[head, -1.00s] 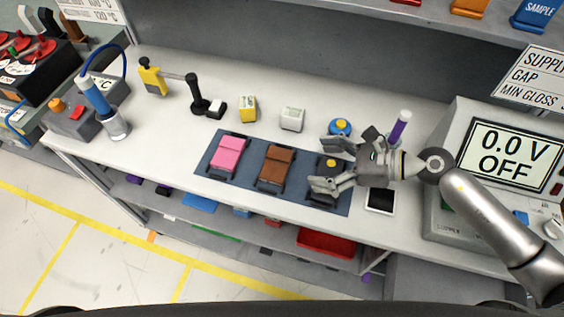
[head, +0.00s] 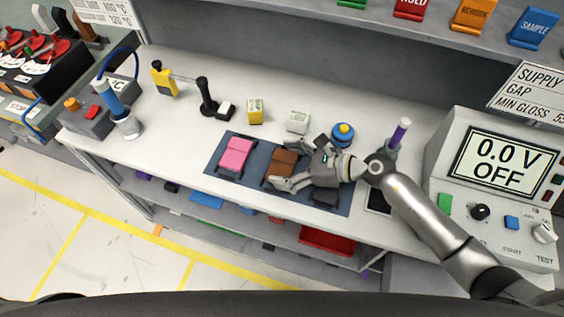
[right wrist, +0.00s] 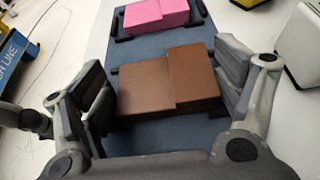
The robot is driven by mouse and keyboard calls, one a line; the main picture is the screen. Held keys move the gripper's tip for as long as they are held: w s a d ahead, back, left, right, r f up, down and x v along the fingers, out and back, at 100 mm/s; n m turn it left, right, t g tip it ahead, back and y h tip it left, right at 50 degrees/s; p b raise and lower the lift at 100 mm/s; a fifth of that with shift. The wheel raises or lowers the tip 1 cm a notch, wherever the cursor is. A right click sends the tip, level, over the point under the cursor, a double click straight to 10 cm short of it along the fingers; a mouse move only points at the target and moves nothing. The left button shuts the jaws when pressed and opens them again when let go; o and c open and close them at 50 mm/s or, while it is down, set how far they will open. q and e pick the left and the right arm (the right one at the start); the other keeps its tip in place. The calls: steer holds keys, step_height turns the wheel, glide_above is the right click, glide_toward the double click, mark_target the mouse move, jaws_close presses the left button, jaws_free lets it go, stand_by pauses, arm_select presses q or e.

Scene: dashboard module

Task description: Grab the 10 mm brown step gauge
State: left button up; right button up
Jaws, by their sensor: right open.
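The brown step gauge (head: 283,162) is a stepped brown block on the blue-grey mat (head: 229,181), in the middle of its row. It also shows in the right wrist view (right wrist: 150,88), lying between my open fingers. My right gripper (head: 290,166) is open around it, with one finger on each side; in the right wrist view (right wrist: 165,95) a small gap shows beside the left finger, and the right finger is close to the block's side. I cannot tell whether it touches. My left gripper is not in view.
A pink block (head: 236,153) sits left of the brown one on the mat. A dark block (head: 326,194) lies partly under my right gripper. White and yellow boxes (head: 255,111) and a blue-yellow round item (head: 343,134) stand behind. A power supply (head: 500,170) stands at right.

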steer(key=c, duration=0.7)
steer(key=shift+r, duration=0.1)
